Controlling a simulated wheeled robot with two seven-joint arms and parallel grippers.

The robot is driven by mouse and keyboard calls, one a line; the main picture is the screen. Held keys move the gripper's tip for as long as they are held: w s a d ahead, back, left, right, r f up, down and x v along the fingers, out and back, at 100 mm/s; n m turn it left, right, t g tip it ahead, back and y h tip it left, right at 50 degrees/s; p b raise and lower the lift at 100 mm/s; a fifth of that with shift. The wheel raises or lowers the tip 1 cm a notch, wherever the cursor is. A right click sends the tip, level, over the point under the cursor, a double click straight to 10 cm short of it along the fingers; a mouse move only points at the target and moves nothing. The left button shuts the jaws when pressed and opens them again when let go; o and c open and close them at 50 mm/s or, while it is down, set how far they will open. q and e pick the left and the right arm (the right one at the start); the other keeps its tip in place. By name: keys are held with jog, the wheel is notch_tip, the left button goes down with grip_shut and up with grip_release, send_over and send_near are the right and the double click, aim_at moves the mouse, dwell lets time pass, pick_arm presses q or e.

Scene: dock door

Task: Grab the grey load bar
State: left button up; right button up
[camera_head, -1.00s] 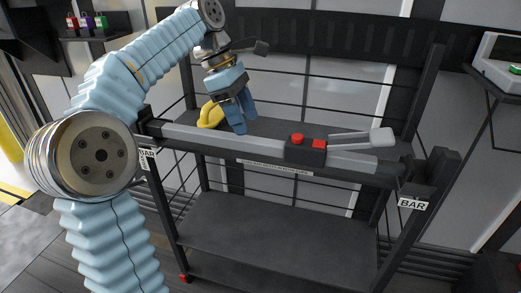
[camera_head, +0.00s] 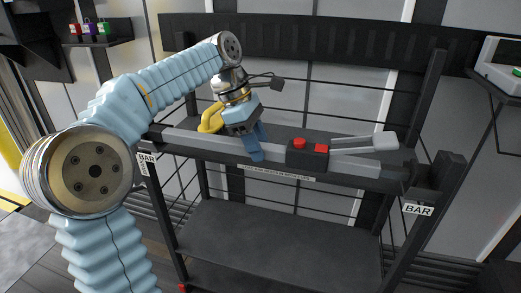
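The grey load bar (camera_head: 205,141) lies across the front of a dark rack, between the two posts labelled BAR. A black block with red buttons (camera_head: 307,154) and a light lever (camera_head: 365,142) sit on its right half. My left gripper (camera_head: 256,153) is at the bar, just left of the black block, with its blue fingers pointing down. Its fingers overlap the bar in the picture. The far finger is mostly hidden, so I cannot tell whether they are closed on it. My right gripper is not in view.
A yellow loop (camera_head: 210,118) stands behind the bar, close to my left gripper. The rack's lower shelf (camera_head: 270,236) is bare. A small shelf (camera_head: 95,42) with coloured padlocks is at the upper left. A pale device (camera_head: 498,68) is at the upper right.

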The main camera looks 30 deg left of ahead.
pick_arm(q)
grip_shut()
jog(key=shift+r, duration=0.1)
